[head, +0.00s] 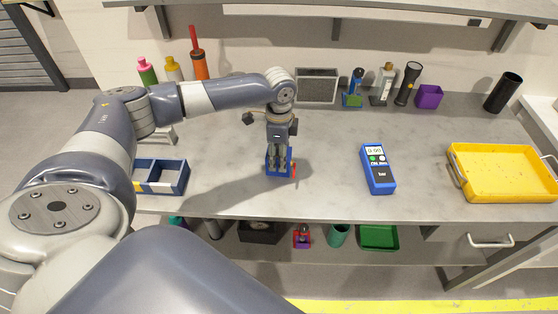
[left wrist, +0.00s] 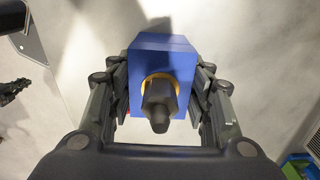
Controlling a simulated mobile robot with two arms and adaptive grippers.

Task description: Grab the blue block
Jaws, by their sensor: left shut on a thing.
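The blue block (head: 285,173) is on the grey bench top in the middle of the head view, with a small red part at its right side. In the left wrist view the blue block (left wrist: 165,58) sits between the fingers, with a yellow ring and a dark knob on its near face. My left gripper (head: 279,162) reaches down from above and is shut on the block, with a finger against each side. The gripper hides much of the block in the head view. I cannot tell whether the block still touches the bench. My right gripper is not in view.
A blue handheld meter (head: 378,169) lies to the right, and a yellow tray (head: 503,199) stands farther right. A blue divided box (head: 182,177) is at the left. Bottles, a flashlight (head: 408,84) and a purple box (head: 429,96) line the back. Bench top between block and meter is clear.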

